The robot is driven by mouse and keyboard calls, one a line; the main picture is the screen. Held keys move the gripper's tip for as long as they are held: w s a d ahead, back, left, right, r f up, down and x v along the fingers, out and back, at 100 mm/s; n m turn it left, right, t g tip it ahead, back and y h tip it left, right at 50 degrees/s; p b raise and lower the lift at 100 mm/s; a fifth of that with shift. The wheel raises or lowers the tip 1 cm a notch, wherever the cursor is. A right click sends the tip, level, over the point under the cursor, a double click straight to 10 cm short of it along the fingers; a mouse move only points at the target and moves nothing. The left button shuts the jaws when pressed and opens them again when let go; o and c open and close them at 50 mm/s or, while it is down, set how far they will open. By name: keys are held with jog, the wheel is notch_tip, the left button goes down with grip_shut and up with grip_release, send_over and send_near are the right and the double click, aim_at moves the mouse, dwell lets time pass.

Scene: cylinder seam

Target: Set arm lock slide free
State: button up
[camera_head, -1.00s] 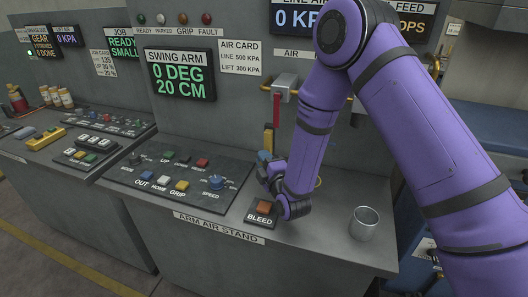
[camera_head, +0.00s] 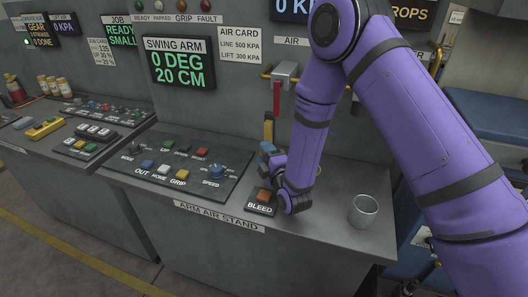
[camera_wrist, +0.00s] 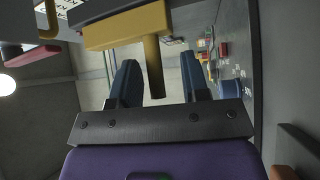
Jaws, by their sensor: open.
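A yellow block with a round peg, seemingly the arm lock slide (camera_wrist: 127,27), is at the top of the wrist view. Its peg (camera_wrist: 153,68) hangs between my fingers, with a gap on each side. In the head view a yellow upright piece (camera_head: 268,127) shows just above my fingers. My gripper (camera_wrist: 160,85) is open with nothing gripped; its two dark blue fingers stand on either side of the peg. In the head view my gripper (camera_head: 267,151) is low over the stand, partly hidden by my wrist.
The BLEED button (camera_head: 263,196) is close beside my wrist. A metal cup (camera_head: 363,211) stands to the right. The button panel (camera_head: 180,166) lies to the left. A grey bracket (camera_head: 285,75) with a red strap (camera_head: 277,98) is on the wall above. The display (camera_head: 180,62) reads 0 DEG, 20 CM.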

jog(key=v, duration=1)
jog(key=w+d+r+m+g+h, duration=0.2)
jog(key=w+d+r+m+g, duration=0.25)
jog(key=r, duration=0.65)
jog(key=d+r+m+g+h, duration=0.1)
jog(key=d+r+m+h, duration=0.2)
jog(key=d+r+m, duration=0.5)
jog(key=s+d+r+m+g+h, duration=0.1)
jog(key=s+d+r+m+g, duration=0.1)
jog(key=s, duration=0.7)
jog(key=s+d+r+m+g+h, duration=0.1)
jog(key=s+d+r+m+g, duration=0.2)
jog(key=s+d+r, duration=0.3)
jog(key=s+d+r+m+g+h, duration=0.1)
jog(key=s+d+r+m+g, duration=0.1)
jog(key=s, duration=1.2)
notch_tip(320, 180, up, 3)
jog(key=shift+d+r+m, duration=0.1)
jog(key=shift+d+m, duration=0.75)
jog(key=shift+d, duration=0.2)
